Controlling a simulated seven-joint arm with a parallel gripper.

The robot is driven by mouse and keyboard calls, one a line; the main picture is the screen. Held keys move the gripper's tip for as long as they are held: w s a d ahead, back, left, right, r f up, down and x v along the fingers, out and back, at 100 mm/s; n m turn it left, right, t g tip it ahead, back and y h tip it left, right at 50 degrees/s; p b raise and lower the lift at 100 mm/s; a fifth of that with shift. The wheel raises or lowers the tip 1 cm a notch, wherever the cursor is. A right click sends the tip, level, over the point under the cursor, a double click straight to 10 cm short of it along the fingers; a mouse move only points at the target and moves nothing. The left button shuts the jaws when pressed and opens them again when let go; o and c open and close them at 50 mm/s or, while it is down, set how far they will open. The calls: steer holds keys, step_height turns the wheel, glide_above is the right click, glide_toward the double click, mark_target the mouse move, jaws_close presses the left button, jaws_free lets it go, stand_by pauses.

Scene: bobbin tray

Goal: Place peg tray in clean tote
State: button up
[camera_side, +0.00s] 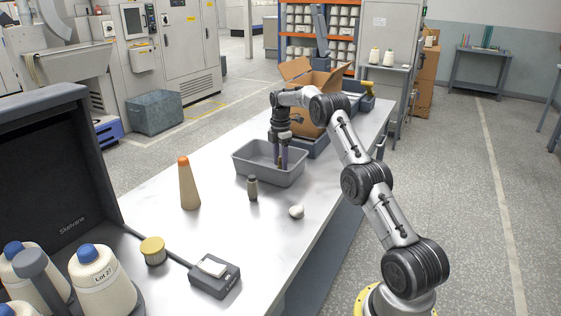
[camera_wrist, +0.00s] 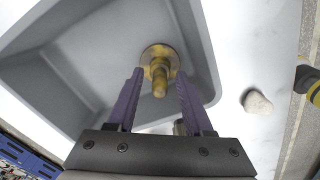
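A grey open tray or tote (camera_side: 262,178) stands on the white table; I cannot tell whether it is the peg tray or the clean tote. It fills much of the wrist view (camera_wrist: 65,95). A yellow-brown peg with a round base (camera_wrist: 160,60) stands inside it near one wall. My gripper (camera_side: 280,163) points down into this container. In the wrist view its purple fingers (camera_wrist: 160,75) are apart, one on each side of the peg, with gaps beside the shaft. Whether the fingertips touch the base is unclear.
A small grey-green bottle (camera_side: 253,188) and a white lump (camera_side: 296,212) sit in front of the container. A tan cone (camera_side: 188,186) stands left. A blue-grey bin (camera_side: 317,147) and an open cardboard box (camera_side: 308,90) are behind. The table's right side is mostly clear.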

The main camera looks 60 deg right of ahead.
steer(key=shift+r, duration=0.1)
step_height(320, 180, up, 11)
steer(key=shift+r, duration=0.1)
steer(key=s+a+r+m+t, duration=0.1)
steer(key=a+r+m, duration=0.2)
steer(key=a+r, duration=0.9)
steer(key=s+a+r+m+t+h, duration=0.1)
steer(key=s+a+r+m, duration=0.1)
steer(key=s+a, duration=0.35)
steer(key=s+a+r+m+t, duration=0.1)
steer(key=s+a+r, duration=0.1)
steer(key=a, duration=0.6)
steer(key=s+a+f+m+t, duration=0.1)
steer(key=s+a+f+m, duration=0.1)
steer(key=s, duration=0.5)
steer(key=s+a+f+m, duration=0.2)
steer(key=s+a+f, duration=0.3)
steer(key=s, duration=0.3)
steer(key=s+a+f+m+t+y, duration=0.1)
steer(key=s+a+f+m, duration=0.1)
steer(key=s+a+f, duration=0.2)
steer(key=s+a, duration=0.1)
steer(key=s, duration=0.2)
steer(key=shift+s+a+t, duration=0.25)
steer(key=shift+s+t, duration=0.05)
